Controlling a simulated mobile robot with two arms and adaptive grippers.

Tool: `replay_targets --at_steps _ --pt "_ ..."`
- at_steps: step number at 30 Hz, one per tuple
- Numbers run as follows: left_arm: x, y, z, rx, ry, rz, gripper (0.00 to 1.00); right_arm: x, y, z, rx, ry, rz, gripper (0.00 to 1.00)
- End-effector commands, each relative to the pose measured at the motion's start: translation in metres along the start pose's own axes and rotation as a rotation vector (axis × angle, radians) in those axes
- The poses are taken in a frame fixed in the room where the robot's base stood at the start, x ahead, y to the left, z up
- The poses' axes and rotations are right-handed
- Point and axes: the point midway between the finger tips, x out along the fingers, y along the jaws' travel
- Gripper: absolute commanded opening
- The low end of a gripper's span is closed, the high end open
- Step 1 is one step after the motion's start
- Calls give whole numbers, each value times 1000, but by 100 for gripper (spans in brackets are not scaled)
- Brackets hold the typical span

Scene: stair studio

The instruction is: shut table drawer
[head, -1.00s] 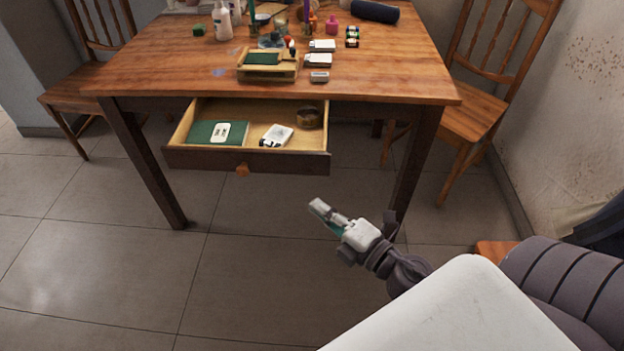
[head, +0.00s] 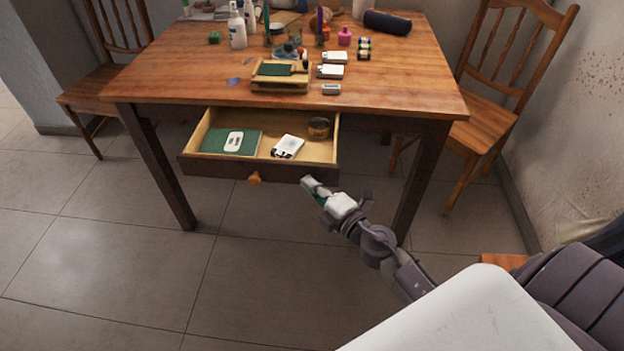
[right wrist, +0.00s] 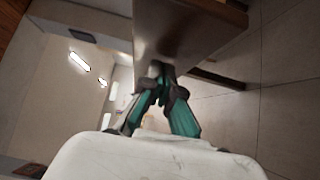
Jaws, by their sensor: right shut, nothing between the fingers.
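The table drawer (head: 230,168) is pulled out from under the wooden table (head: 190,70), with an orange-brown knob (head: 255,178) on its dark front. My left gripper is not in view.
The tabletop holds a wooden tray (head: 280,86), bottles and small boxes. A chair (head: 490,110) stands right of the table and another chair (head: 95,85) stands left. Tiled floor (head: 110,270) is clear in front of the drawer.

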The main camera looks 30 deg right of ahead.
Motion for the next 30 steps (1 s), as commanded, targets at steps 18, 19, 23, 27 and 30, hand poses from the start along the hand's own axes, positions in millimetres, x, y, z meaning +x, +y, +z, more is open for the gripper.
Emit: replay_targets --at_steps 18,19,23,27,30 --pt "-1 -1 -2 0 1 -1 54 9 0 10 0 -1 1 0" --pt "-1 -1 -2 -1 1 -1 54 10 0 11 -1 -1 1 0" --pt "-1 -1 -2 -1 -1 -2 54 20 1 21 -1 -2 2 0" --pt "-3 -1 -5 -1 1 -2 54 38 1 39 -3 -3 3 0" --pt "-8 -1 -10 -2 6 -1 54 55 1 56 -3 -4 4 0"
